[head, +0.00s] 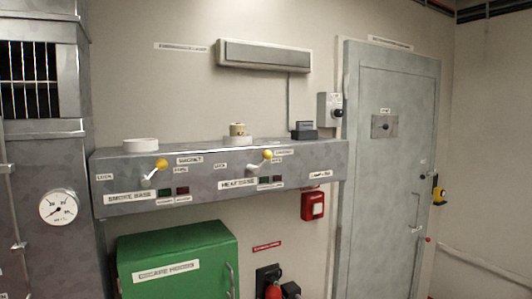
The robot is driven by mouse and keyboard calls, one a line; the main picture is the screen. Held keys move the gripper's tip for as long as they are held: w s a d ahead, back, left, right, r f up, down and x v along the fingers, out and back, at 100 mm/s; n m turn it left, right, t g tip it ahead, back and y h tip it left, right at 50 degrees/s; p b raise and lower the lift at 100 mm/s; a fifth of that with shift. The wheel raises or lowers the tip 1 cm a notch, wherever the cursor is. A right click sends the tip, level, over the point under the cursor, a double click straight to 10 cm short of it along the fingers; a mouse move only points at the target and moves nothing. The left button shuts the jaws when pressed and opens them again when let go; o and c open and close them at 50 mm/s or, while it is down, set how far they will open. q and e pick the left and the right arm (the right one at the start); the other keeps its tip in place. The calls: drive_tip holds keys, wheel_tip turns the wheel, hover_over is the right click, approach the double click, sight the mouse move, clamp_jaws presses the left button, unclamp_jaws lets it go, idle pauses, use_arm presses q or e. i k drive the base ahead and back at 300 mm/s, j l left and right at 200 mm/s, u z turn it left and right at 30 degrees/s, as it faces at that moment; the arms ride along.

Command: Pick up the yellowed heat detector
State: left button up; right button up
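A small cream-yellow round object (237,129), which looks like the yellowed heat detector, sits upright on a white round base (238,140). It is on top of the grey wall-mounted bench (225,158), above the label reading heat base. To the left, an empty-looking white round base (140,145) sits above the smoke base label, with a second yellow-knobbed lever (161,164). Neither of my grippers is in view.
A dark block (304,131) stands on the bench's right end. Below are a green cabinet (180,260) and a red wall box (313,205). A grey door (385,170) is at the right, a grey cabinet with a gauge (58,207) at the left. A long lamp (263,55) hangs above.

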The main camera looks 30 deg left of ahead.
sight(237, 129)
drive_tip(key=u, duration=1.25)
drive_tip(key=l+u, duration=0.1)
drive_tip(key=u, duration=0.25)
drive_tip(key=l+u, duration=0.15)
drive_tip(key=u, duration=0.2)
drive_tip(key=i, duration=0.05)
